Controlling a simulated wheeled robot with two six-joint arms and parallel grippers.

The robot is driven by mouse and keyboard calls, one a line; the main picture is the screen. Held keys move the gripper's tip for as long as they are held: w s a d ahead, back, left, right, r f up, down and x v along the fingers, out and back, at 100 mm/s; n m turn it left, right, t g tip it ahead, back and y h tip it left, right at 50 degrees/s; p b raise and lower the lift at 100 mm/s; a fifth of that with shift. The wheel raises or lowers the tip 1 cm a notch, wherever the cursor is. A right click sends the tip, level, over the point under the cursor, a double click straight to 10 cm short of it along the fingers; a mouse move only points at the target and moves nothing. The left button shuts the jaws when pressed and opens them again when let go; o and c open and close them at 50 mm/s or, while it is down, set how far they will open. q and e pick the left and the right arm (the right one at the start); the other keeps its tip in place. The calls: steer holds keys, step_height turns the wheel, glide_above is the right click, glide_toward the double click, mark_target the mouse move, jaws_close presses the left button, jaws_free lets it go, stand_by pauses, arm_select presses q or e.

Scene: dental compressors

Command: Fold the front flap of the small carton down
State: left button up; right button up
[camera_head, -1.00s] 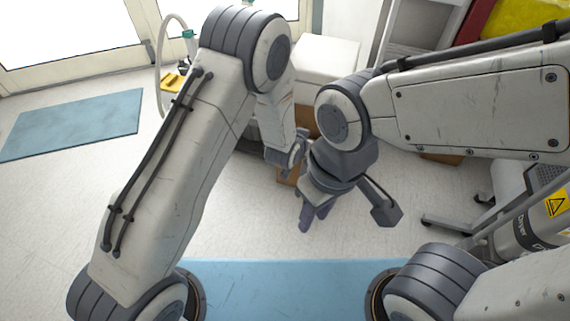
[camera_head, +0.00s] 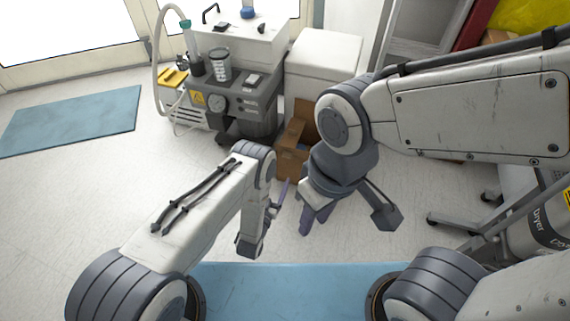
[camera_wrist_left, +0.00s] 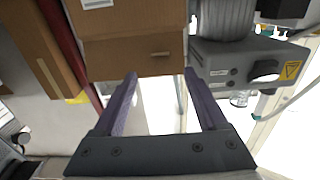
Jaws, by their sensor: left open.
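The small brown carton (camera_head: 292,150) stands on the floor in front of the white cabinet; its top and flaps are partly hidden behind my arms. In the left wrist view the carton (camera_wrist_left: 135,22) fills the upper middle, with a brown flap-like panel (camera_wrist_left: 130,58) facing the fingers. My left gripper (camera_head: 279,196) is near the carton's front side. In the left wrist view my left gripper (camera_wrist_left: 158,76) is open, with its fingertips near the panel's edge and nothing visible between them. My right gripper (camera_head: 314,217) hangs to the right, its finger gap unclear.
A grey and white compressor unit (camera_head: 235,85) with gauges stands behind left, beside a white cabinet (camera_head: 322,58). Blue mats lie at left (camera_head: 70,122) and in front (camera_head: 285,285). A wheeled stand (camera_head: 455,222) and a dryer are at right.

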arm_select(q)
steer(key=b+x, duration=0.9)
steer(key=shift+w+b, duration=0.3)
steer(key=shift+d+f, duration=0.1)
steer(key=shift+c, duration=0.3)
jaws_close()
stand_by(0.9)
